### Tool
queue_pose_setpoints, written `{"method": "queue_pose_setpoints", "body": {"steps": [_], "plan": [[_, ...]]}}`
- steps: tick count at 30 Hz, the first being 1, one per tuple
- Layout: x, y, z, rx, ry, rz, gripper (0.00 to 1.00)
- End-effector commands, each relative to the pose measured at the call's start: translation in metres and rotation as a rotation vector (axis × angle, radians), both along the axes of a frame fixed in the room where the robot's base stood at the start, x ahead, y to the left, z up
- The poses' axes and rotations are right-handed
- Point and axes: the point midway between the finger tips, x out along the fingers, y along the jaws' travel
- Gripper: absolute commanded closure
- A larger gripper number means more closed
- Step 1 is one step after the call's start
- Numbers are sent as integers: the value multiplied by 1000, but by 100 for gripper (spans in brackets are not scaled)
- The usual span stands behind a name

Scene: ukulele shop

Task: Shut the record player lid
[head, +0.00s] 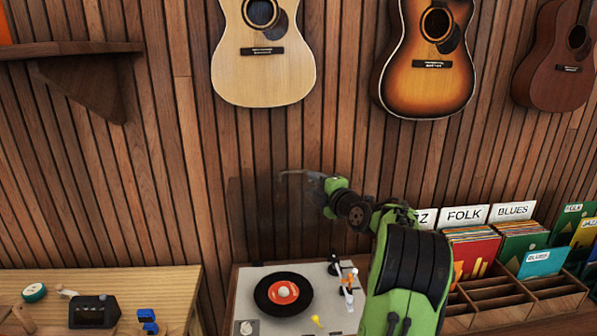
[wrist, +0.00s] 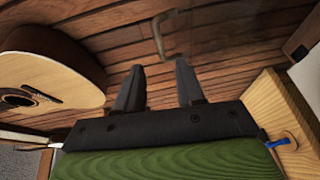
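The record player (head: 262,318) stands at the bottom middle of the head view, with a black record and red label on its platter. Its lid (head: 258,215) is a dark see-through panel standing raised at the back, against the slatted wall. My gripper (head: 318,188) is at the lid's upper right part. In the wrist view my gripper (wrist: 157,68) has two dark fingers well apart with nothing between them. A curved metal handle-like piece (wrist: 159,36) shows just beyond the fingertips; whether they touch it I cannot tell.
Record crates (head: 492,311) with sleeves stand right of the player, close to my arm. A wooden table (head: 165,290) with small items is at left. Guitars (head: 262,65) hang on the wall above. A wooden shelf (head: 75,48) is at upper left.

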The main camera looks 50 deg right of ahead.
Motion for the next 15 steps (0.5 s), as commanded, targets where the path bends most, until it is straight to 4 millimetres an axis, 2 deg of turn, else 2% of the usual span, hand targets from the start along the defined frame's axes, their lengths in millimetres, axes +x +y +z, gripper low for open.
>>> {"method": "queue_pose_setpoints", "body": {"steps": [3,9,15], "plan": [[31,-8,1,1,-1,4,62],[70,-22,-2,1,0,1,62],[84,-26,-4,1,1,-1,62]]}}
